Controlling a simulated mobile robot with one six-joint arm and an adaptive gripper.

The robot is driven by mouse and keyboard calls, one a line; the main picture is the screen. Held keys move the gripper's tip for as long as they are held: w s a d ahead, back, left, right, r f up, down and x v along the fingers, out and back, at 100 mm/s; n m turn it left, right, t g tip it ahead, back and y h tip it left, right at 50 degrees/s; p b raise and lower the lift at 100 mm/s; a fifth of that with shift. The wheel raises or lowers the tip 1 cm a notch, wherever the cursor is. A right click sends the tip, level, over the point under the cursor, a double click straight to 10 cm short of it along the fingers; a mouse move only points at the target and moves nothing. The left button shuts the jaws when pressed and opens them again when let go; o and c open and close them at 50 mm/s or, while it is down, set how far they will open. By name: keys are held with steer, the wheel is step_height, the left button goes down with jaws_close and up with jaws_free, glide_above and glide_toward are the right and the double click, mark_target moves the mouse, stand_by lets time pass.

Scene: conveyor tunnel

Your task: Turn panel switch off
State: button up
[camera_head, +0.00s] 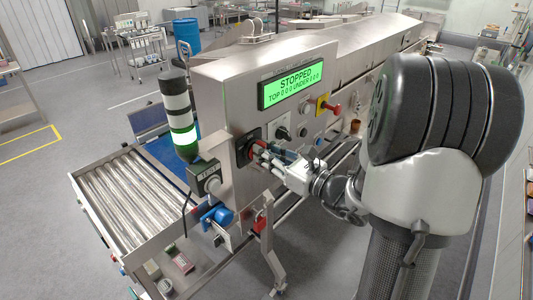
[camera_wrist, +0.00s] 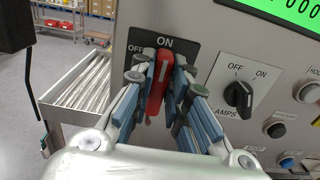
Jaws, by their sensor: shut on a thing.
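The panel switch is a red handle (camera_wrist: 157,88) on a black plate (camera_wrist: 137,41) marked ON at the top. In the wrist view the handle stands close to upright, its upper end just under the ON mark. My gripper (camera_wrist: 160,72) is shut on the red handle, one finger on each side. In the head view my gripper (camera_head: 259,150) reaches the black plate (camera_head: 240,151) from the right, and its fingers mostly hide the handle. The green display (camera_head: 291,88) above reads STOPPED.
A smaller black knob (camera_wrist: 239,97) marked OFF and ON sits right of the switch. A red button on yellow (camera_head: 328,106) is farther right. A light tower (camera_head: 178,112), lit green, and a grey box (camera_head: 205,177) stand left. A roller conveyor (camera_head: 126,199) runs lower left.

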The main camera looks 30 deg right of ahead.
steer(key=shift+b, duration=0.3)
jaws_close()
steer(key=shift+s+a+f+n+b, duration=0.1)
steer(key=shift+a+f+n+b, duration=0.1)
steer(key=shift+n+b, duration=3.45)
steer(key=shift+s+a+f+n+b, duration=0.15)
steer(key=shift+n+b, duration=2.15)
steer(key=shift+b, duration=2.8)
steer(key=shift+w+a+f+n+b, duration=0.1)
steer(key=shift+a+f+n+b, duration=0.1)
steer(key=shift+n+b, duration=3.45)
steer(key=shift+m+b, duration=0.5)
steer(key=shift+b, duration=0.25)
steer(key=o, duration=0.8)
jaws_free()
steer(key=shift+s, duration=0.1)
steer(key=shift+v, duration=3.75)
